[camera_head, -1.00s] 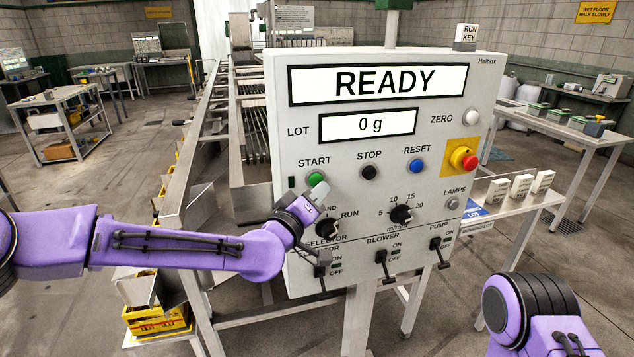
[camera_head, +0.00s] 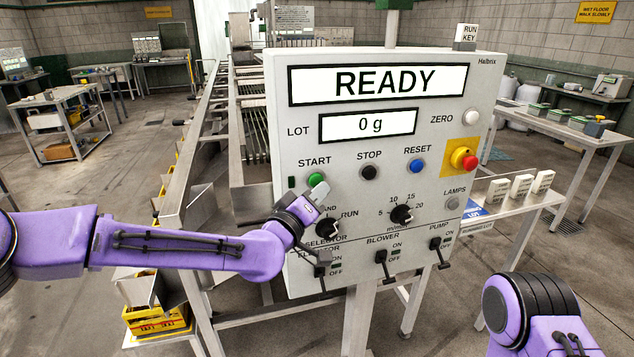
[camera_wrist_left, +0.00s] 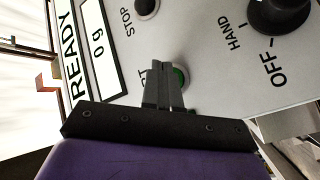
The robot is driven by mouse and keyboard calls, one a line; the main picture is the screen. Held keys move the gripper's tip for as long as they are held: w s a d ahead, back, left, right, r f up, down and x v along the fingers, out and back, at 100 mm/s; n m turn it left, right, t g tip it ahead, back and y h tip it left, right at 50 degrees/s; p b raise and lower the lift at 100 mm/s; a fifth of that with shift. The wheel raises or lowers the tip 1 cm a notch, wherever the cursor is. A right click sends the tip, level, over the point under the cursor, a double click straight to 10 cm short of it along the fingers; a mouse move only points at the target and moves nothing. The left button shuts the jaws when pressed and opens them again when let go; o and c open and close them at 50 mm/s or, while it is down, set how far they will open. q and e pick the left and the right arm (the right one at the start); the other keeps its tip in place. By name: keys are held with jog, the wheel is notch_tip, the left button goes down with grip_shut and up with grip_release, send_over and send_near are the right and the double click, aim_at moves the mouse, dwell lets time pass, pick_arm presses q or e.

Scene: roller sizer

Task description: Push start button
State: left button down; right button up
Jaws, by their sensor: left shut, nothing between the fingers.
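The green START button (camera_head: 316,179) is on the upper left part of the grey control panel (camera_head: 340,250). My left gripper (camera_head: 320,189) is shut and empty, with its fingertips just below the button in the head view. In the left wrist view, the closed fingers (camera_wrist_left: 166,82) cover part of the green button (camera_wrist_left: 181,76). I cannot tell whether they touch it. The display (camera_head: 376,83) reads READY and the lot display (camera_head: 367,124) reads 0 g. My right gripper is out of view.
The black STOP button (camera_head: 370,172) and blue RESET button (camera_head: 417,166) are to the right of START. The selector knob (camera_head: 327,228) is close beneath my left gripper. A red emergency stop (camera_head: 468,161) on yellow is at the right. Toggle levers line the lower panel.

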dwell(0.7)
pick_arm(q)
jog(key=shift+w+a, duration=0.15)
jog(key=shift+w, duration=0.3)
jog(key=shift+w+a, duration=0.15)
jog(key=shift+w, duration=0.3)
dwell(0.6)
jog(key=shift+s+d+b, duration=0.3)
jog(key=shift+s, duration=0.6)
jog(key=shift+s+d, duration=0.25)
jog(key=shift+s, duration=0.55)
jog(key=shift+s+d, duration=0.25)
jog(key=shift+s, duration=0.5)
jog(key=shift+s+d, duration=0.25)
jog(key=shift+s, duration=0.55)
